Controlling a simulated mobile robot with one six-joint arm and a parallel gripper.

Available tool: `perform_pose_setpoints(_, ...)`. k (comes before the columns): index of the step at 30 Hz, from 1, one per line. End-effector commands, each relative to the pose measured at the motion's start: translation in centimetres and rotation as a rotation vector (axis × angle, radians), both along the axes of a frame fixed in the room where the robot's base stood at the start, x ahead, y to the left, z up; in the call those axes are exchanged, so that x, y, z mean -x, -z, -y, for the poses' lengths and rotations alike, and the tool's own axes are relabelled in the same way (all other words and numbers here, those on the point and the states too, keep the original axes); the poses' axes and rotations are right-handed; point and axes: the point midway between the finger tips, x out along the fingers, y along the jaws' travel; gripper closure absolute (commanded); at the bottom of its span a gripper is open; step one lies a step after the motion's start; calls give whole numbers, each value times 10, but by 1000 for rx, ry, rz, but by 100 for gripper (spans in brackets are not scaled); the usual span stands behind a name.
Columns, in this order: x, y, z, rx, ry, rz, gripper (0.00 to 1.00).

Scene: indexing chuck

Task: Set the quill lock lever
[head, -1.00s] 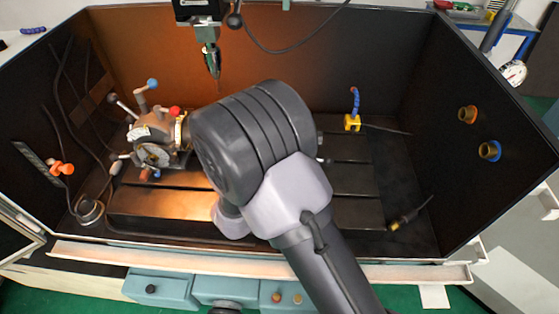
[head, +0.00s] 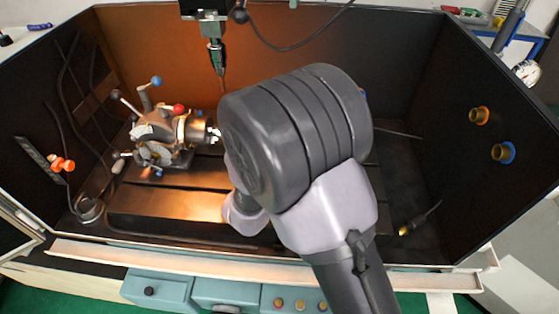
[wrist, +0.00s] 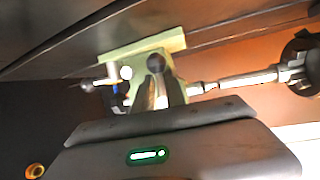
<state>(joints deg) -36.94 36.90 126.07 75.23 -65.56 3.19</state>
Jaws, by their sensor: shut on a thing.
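In the wrist view, a pale green block (wrist: 113,64), apparently the tailstock, carries a dark round knob (wrist: 155,62) that looks like the end of the quill lock lever. My gripper (wrist: 158,84) is shut, with its dark fingertips at this knob. A smaller bright knob (wrist: 126,73) sits just left of it. The lever's shank is hidden by the fingers, so its angle cannot be told. In the head view my arm covers the gripper, the block and the lever.
The indexing chuck (head: 165,137) stands at the left of the enclosure; in the wrist view a dark chuck (wrist: 302,62) shows at right with a metal shaft (wrist: 235,82) toward the block. A spindle with a tool (head: 216,55) hangs above. The right floor is mostly clear.

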Motion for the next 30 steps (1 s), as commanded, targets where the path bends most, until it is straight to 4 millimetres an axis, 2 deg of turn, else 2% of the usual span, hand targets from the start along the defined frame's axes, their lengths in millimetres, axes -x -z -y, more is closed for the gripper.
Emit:
perform_pose_setpoints(1, 4, 7, 2, 0, 4, -18, 100)
perform_pose_setpoints(5, 4, 7, 2, 1, 4, -18, 100)
perform_pose_setpoints(6, 4, 7, 2, 1, 4, -18, 82)
perform_pose_setpoints(9, 4, 7, 2, 1, 3, -16, 63)
perform_pose_setpoints(20, 5, 1, -1, -1, 0, -8, 62)
perform_pose_setpoints(23, 17, -6, -4, -1, -1, -8, 62)
perform_pose_setpoints(26, 41, -19, -10, 0, -4, -8, 62)
perform_pose_setpoints(30, 82, -39, -20, 0, -6, -7, 62)
